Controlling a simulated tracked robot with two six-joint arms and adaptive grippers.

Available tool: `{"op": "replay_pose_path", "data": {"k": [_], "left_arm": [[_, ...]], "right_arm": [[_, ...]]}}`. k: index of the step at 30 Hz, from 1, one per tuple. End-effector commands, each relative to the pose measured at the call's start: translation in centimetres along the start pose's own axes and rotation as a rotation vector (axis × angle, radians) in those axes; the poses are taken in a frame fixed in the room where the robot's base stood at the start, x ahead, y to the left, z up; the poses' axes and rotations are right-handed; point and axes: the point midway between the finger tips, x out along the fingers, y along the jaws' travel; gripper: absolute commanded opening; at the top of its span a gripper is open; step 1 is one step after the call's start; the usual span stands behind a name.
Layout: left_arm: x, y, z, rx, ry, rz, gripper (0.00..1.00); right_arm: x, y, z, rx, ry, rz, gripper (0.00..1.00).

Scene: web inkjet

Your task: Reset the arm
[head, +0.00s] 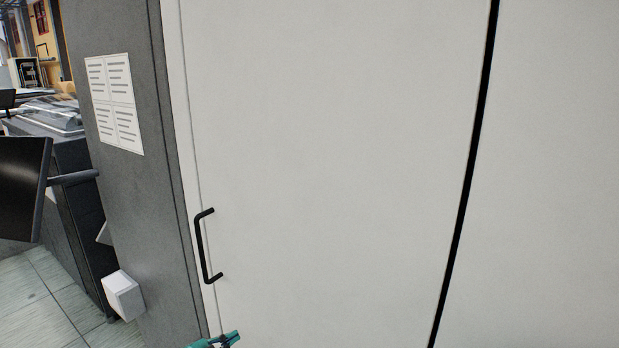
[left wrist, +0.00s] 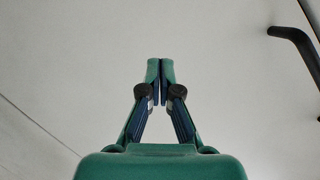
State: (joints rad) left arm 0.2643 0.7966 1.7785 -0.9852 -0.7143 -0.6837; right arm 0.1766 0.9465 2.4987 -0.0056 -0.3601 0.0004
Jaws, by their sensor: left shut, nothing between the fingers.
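My left gripper (head: 222,340) shows only as a small green part at the bottom edge of the head view, below the black door handle. In the left wrist view the same gripper (left wrist: 160,70) is green with blue finger links. Its fingertips meet, and nothing is between them. It faces a pale, flat surface. My right gripper is in neither view.
A large white door panel (head: 330,150) fills the head view, with a black handle (head: 203,246) at its left. The handle also shows in the left wrist view (left wrist: 293,38), upper right. A grey side panel (head: 150,210) bears a paper notice (head: 114,104). A black monitor (head: 22,188) stands left.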

Motion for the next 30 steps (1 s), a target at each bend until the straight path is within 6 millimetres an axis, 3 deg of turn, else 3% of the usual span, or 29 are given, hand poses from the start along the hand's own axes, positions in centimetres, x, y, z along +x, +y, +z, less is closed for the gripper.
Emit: {"op": "replay_pose_path", "data": {"k": [1, 3, 8, 12, 15, 20, 23, 30], "left_arm": [[0.1, 4.3, 0.2, -0.124, -0.039, 0.064, 0.0], [-0.5, 9.6, 0.5, -0.302, -0.112, 0.141, 0.0], [-4.3, 21.2, 1.0, -0.693, -0.344, 0.304, 0.0], [-10.2, 29.9, 0.8, -1.011, -0.611, 0.41, 0.0], [-14.8, 34.1, 0.4, -1.207, -0.809, 0.439, 0.0], [-20.2, 37.6, -0.2, -1.462, -1.08, 0.405, 0.0], [-20.6, 37.9, -0.2, -1.548, -1.144, 0.363, 0.0], [-20.6, 37.9, -0.2, -1.552, -1.146, 0.362, 0.0]], "right_arm": [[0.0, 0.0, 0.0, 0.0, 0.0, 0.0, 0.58], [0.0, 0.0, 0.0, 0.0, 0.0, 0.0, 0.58], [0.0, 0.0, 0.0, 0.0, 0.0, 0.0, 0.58], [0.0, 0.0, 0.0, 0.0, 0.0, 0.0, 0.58], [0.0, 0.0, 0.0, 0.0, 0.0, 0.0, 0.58], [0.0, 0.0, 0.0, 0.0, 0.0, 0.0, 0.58], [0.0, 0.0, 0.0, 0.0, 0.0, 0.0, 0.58], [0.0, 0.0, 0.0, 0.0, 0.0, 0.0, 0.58]]}}
